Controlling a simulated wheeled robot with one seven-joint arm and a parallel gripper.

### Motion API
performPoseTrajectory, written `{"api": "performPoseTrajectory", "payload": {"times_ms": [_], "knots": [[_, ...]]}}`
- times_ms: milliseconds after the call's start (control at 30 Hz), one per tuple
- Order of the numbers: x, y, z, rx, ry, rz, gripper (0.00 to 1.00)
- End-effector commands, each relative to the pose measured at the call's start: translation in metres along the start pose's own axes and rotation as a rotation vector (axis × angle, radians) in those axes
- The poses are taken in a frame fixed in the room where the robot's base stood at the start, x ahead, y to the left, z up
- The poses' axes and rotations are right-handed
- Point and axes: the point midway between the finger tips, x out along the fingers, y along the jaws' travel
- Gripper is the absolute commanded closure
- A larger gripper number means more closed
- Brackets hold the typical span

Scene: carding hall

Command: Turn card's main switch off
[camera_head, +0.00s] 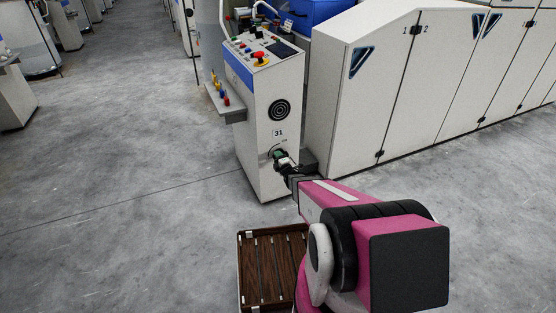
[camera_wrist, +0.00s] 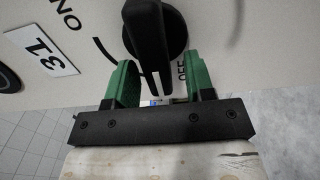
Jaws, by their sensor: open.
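The card's main switch (camera_wrist: 153,30) is a black rotary knob with a long bar handle on the white panel, large in the wrist view. The ON mark (camera_wrist: 67,14) is at the upper left and the OFF mark (camera_wrist: 182,73) is just right of the handle's lower end. My gripper (camera_wrist: 160,78) has green fingers, open, one on each side of the handle's lower end; I cannot tell whether they touch it. In the head view my gripper (camera_head: 281,155) is at the cabinet front (camera_head: 258,130), below the number plate 31, and mostly hides the switch.
The cabinet's top panel (camera_head: 262,52) has buttons and a red-and-yellow emergency stop. A side shelf (camera_head: 226,102) holds small coloured items. White machine doors (camera_head: 375,90) stand close on the right. A brown slatted tray (camera_head: 246,262) is at lower centre.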

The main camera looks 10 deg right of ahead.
Motion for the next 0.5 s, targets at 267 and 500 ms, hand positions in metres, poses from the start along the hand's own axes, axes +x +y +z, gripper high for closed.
{"api": "performPoseTrajectory", "payload": {"times_ms": [267,500], "knots": [[-0.017,0.001,0.000,0.001,-0.001,0.000,0.51],[-0.059,0.002,0.000,0.001,-0.002,-0.001,0.51]]}}
